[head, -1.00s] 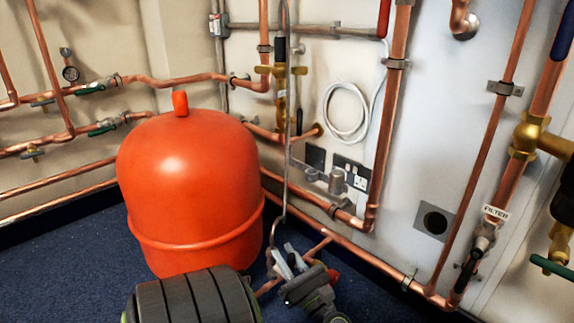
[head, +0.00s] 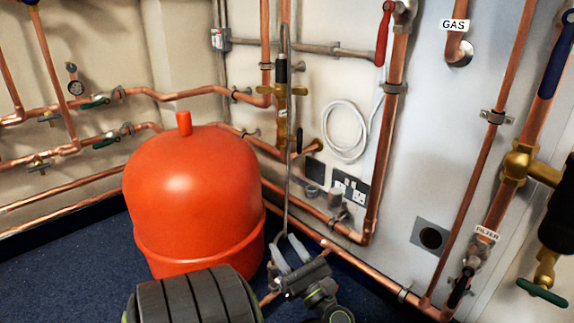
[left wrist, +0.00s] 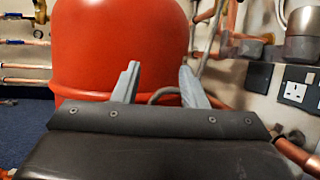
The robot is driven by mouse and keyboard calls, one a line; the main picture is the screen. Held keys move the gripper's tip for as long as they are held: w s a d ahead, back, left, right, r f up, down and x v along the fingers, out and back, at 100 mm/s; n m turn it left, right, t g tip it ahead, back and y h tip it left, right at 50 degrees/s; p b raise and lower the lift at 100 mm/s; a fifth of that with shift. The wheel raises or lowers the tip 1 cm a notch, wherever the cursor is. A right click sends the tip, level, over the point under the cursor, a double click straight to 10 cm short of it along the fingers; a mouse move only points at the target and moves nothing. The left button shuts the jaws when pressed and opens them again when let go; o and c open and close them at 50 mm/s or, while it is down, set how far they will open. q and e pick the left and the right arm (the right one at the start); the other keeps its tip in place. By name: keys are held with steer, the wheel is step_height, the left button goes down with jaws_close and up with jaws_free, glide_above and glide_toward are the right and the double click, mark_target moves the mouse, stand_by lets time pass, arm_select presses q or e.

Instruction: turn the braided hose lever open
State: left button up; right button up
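The grey braided hose (head: 288,180) runs down the wall past a brass valve (head: 282,92) towards my left gripper. It also shows in the left wrist view (left wrist: 206,48), with a bend seen between the fingers. A small black lever (head: 299,140) hangs beside the hose; I cannot tell whether it is the hose lever. My left gripper (head: 290,246) is low, right of the red tank. In the left wrist view its grey fingers (left wrist: 160,72) stand apart, with no clear grip on anything. The gripper hides the hose's lower end. My right gripper is not in view.
The red tank (head: 192,190) stands close left of my left gripper. Copper pipes (head: 345,262) run low along the wall behind and right. A black socket (head: 350,188) and coiled white cable (head: 346,130) are on the wall. Blue floor (head: 85,262) is clear at left.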

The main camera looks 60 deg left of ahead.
arm_select(q)
steer(key=shift+r+p, duration=0.4)
steer(key=shift+r, duration=0.7)
steer(key=shift+r, duration=0.1)
